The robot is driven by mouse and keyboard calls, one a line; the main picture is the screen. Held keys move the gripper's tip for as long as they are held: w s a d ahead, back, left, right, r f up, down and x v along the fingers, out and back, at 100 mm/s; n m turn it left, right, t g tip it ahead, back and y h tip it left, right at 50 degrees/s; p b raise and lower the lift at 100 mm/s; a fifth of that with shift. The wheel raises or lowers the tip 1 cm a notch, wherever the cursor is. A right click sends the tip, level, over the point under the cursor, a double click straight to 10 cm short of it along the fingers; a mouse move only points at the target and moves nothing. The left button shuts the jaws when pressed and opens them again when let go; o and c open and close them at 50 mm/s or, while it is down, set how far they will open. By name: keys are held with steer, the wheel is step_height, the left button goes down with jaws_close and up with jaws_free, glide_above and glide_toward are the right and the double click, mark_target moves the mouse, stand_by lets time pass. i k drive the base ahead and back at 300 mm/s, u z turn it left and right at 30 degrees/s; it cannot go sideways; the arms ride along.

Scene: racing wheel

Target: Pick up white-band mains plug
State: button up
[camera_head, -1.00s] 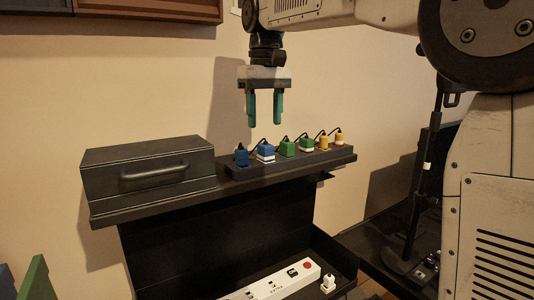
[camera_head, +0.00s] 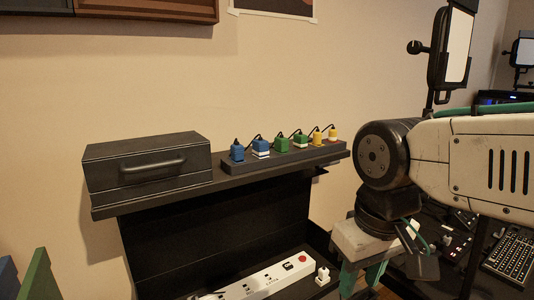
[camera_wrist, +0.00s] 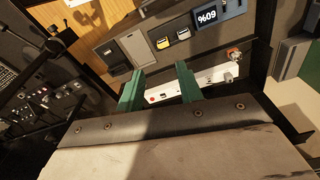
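Several mains plugs stand in a row on the dark rack on the shelf, in the head view. Three show a white band: a blue one (camera_head: 260,149), a green one (camera_head: 300,140) and a yellow one (camera_head: 332,135). Which one the task names I cannot tell. A white plug (camera_head: 323,274) stands beside the power strip below. My gripper (camera_head: 361,276) points down at the lower right, below shelf level and apart from the row. Its green fingers are spread and empty in the wrist view (camera_wrist: 160,89), with the power strip (camera_wrist: 212,77) beyond them.
A black box (camera_head: 150,168) with a handle sits left of the rack on the shelf (camera_head: 150,200). The power strip (camera_head: 265,282) lies under the shelf. A keyboard (camera_head: 510,256) and control panels are at the right. The space above the plugs is clear.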

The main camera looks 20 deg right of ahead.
mark_target(260, 146)
steer(key=k, duration=0.9)
steer(key=u, duration=1.5)
steer(key=i, duration=0.85)
steer(key=z, duration=1.5)
